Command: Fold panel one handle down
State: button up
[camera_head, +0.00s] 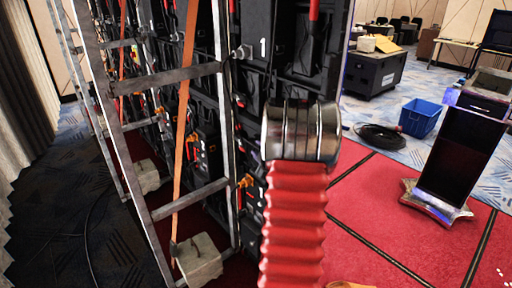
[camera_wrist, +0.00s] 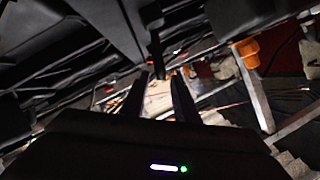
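The back of the video wall fills the middle of the head view. Panel one (camera_head: 262,68) is black and carries a white "1". A red-ended upright bar (camera_head: 314,12), possibly its handle, shows to the right of the number. My red, ribbed arm stands in front of the wall, and my gripper is hidden behind its metal end there. In the wrist view my gripper (camera_wrist: 161,78) is open, with two dark fingers apart. A dark bar (camera_wrist: 157,52), which may be the handle, ends just beyond the gap between the fingertips. I cannot tell whether they touch.
A metal ladder-like frame (camera_head: 188,74) with an orange strap (camera_head: 184,120) stands left of the panel, close to my arm. A weight block (camera_head: 199,258) sits at its foot. A blue bin (camera_head: 420,117), a cable coil (camera_head: 380,138) and a dark stand (camera_head: 460,155) are right. Red carpet between is clear.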

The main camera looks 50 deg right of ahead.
aim_at(255, 146)
jog(key=shift+x, duration=1.9)
jog(key=shift+c, duration=0.2)
grip_shut()
jog(key=shift+s+d, duration=0.15)
